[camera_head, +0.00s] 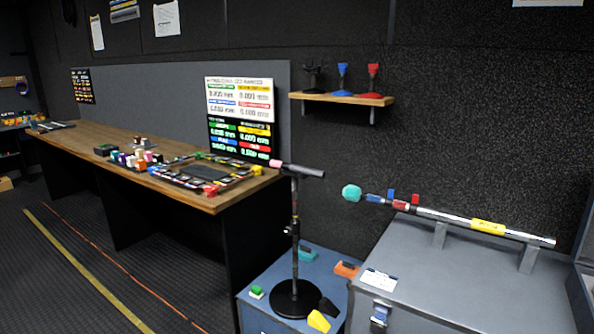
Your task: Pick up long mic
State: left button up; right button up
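A long mic-like rod (450,217) lies across two grey upright supports on top of a grey case (450,285) at the right. It has a teal rounded tip at its left end, blue and red parts near that end, a silver tube and a yellow band towards the right. A shorter black mic (300,170) with a pink tip sits on top of a black stand (294,245) to its left. Neither of my grippers shows in this view.
A blue-grey box (262,312) carries the stand's round base and small coloured pieces. A long wooden desk (110,150) with equipment runs along the left. A wall shelf (341,99) holds three small stands.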

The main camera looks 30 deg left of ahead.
aim_at(318, 173)
jog(key=i+j+u, duration=0.15)
jog(key=i+j, duration=0.2)
jog(key=j, duration=0.15)
jog(key=i+j+u, duration=0.15)
jog(key=i+j, duration=0.2)
jog(key=j, duration=0.1)
